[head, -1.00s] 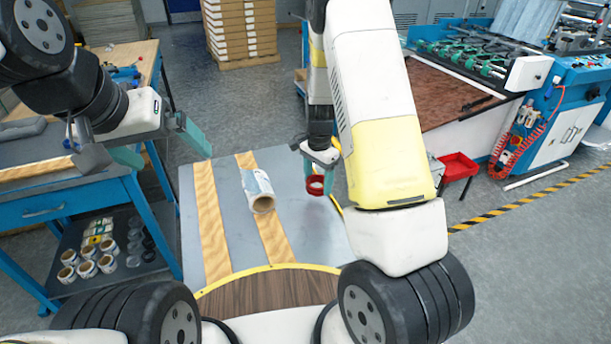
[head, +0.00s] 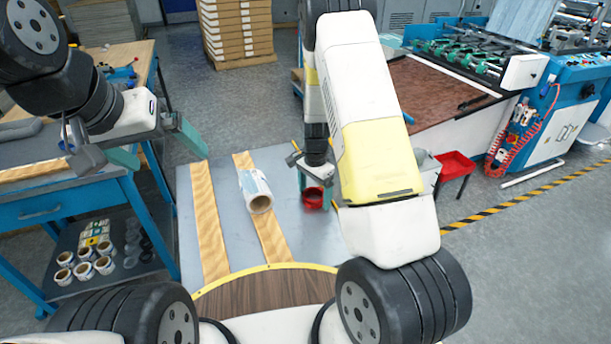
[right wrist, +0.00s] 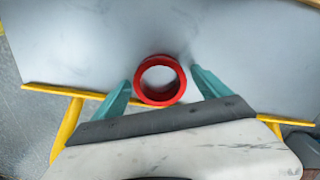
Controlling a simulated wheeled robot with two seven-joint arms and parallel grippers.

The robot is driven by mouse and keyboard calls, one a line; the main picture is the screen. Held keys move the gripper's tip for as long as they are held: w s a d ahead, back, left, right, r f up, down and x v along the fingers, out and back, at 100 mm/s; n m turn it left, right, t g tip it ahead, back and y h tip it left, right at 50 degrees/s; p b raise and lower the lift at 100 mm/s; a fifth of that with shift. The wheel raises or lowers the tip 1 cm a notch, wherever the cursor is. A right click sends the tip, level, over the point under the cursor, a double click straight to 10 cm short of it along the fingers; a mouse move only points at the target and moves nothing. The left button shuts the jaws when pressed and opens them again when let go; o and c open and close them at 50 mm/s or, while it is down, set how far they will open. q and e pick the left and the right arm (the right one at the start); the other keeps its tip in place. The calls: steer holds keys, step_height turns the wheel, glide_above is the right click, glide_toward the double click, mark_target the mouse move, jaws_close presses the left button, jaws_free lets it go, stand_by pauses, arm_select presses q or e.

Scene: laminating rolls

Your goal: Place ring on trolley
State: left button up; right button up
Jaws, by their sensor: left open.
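The red ring (head: 313,198) rests on the grey deck of the trolley (head: 230,230), right of a white roll. In the right wrist view, the ring (right wrist: 160,80) sits between my right fingers, with narrow gaps at its sides. My right gripper (head: 314,185) points down over it and is open around it. My left gripper (head: 150,145) is open and empty, raised near the blue workbench at the left.
The white roll with a brown core (head: 257,192) lies on the trolley's wooden strip (head: 264,225). The blue workbench (head: 60,205) holds several small rolls on its lower shelf.

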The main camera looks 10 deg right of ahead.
steer(key=s+r+n+t+y, duration=0.1)
steer(key=s+r, duration=0.1)
steer(key=r, duration=0.9)
steer(key=s+r+n, duration=0.1)
steer(key=s+r, duration=0.1)
steer(key=r, duration=0.9)
steer(key=s+a+r+n+t, duration=0.1)
steer(key=s+r+n, duration=0.4)
steer(key=s, duration=0.5)
steer(key=s+r+n+t+y, duration=0.1)
steer(key=s+r+n+t, duration=0.3)
steer(key=s+r, duration=0.5)
steer(key=shift+s+a+n, duration=0.4)
steer(key=shift+s, duration=0.35)
